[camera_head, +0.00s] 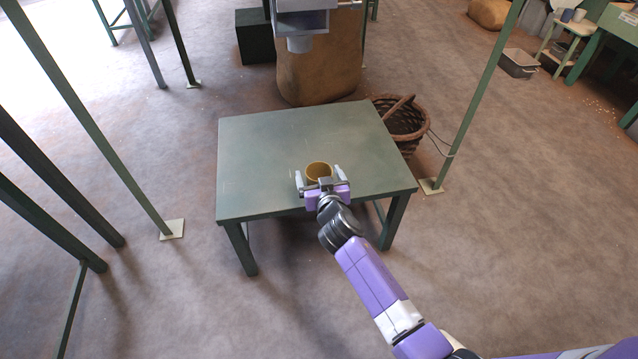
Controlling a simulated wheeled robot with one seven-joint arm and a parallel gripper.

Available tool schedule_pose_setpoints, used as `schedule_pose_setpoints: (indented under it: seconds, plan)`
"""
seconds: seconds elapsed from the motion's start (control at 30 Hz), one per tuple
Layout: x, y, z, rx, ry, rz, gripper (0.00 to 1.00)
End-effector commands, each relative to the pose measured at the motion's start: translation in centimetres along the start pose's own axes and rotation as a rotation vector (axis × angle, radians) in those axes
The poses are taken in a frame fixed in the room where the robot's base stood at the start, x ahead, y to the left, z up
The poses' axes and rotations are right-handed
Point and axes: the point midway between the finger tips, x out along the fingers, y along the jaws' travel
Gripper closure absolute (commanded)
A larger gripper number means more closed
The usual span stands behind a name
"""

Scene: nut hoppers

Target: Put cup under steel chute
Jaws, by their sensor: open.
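A yellow-brown cup (319,168) stands upright on a green table (270,150), near the table's front edge. My gripper (319,177) is open at the cup, with one finger to its left and one to its right. Its palm hides the lower front of the cup. I cannot tell whether the fingers touch it. A steel chute (300,43) hangs from a grey metal hopper (302,18) at the top of the view, beyond the table's back edge as seen from here.
A large brown sack (325,75) stands behind the table. A wicker basket (405,122) is at its right back corner. Green posts (478,100) rise on both sides. The table top around and behind the cup is clear.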

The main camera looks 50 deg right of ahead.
Motion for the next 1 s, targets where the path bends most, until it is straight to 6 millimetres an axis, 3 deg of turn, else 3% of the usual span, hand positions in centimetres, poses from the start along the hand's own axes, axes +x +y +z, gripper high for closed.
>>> schedule_pose_setpoints:
  seconds: [0.2, 0.47, 0.8, 1.0]
  plan:
    - [2.3, -0.1, 0.1, -0.001, 0.000, -0.001, 0.10]
    - [2.4, -0.1, 0.0, -0.001, 0.000, -0.002, 0.12]
    - [2.4, -0.1, 0.0, -0.001, 0.000, -0.002, 0.78]
    - [2.4, -0.1, 0.0, -0.001, 0.000, -0.002, 0.80]
